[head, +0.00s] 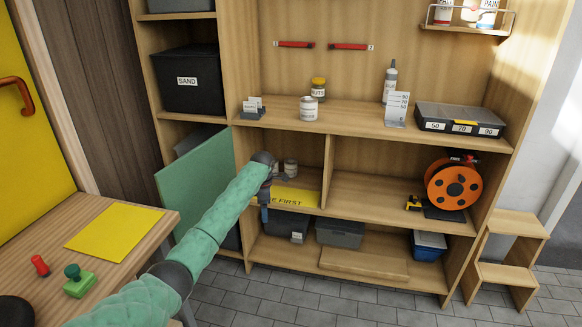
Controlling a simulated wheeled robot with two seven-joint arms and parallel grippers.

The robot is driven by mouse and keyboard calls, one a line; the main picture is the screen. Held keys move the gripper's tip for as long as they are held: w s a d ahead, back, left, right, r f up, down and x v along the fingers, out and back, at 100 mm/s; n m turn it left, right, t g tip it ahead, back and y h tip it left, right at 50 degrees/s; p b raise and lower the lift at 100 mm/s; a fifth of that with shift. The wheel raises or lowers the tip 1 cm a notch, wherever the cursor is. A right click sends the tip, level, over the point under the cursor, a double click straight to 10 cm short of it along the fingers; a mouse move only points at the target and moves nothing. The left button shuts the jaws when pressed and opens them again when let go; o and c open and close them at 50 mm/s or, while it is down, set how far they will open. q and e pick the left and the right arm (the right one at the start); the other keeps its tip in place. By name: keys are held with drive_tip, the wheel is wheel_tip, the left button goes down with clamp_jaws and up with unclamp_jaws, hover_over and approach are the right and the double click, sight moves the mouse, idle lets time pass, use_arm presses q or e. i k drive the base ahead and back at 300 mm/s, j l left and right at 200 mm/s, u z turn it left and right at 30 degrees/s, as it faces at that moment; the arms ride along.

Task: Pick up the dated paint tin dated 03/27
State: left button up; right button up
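A pale tin (308,109) with a small label stands on the bench top; its date is too small to read. Two more pale tins (290,168) stand on the shelf below, behind a yellow strip (294,197) whose visible lettering ends in "E FIRST". My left arm reaches in from the lower left. My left gripper (264,207) is at the front left of that shelf, close to the tins and partly hiding that area. I cannot tell whether its fingers are open or shut. No date is legible. My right gripper is not in view.
A yellow-lidded jar (318,89), a bottle (390,80) and a grey case (460,121) stand on the bench top. Paint containers (487,15) sit on a railed shelf. An orange reel (454,187) fills the lower right shelf. A green panel (197,180) stands left of my gripper.

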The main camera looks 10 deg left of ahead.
sight(290, 165)
drive_tip(key=i, duration=1.5)
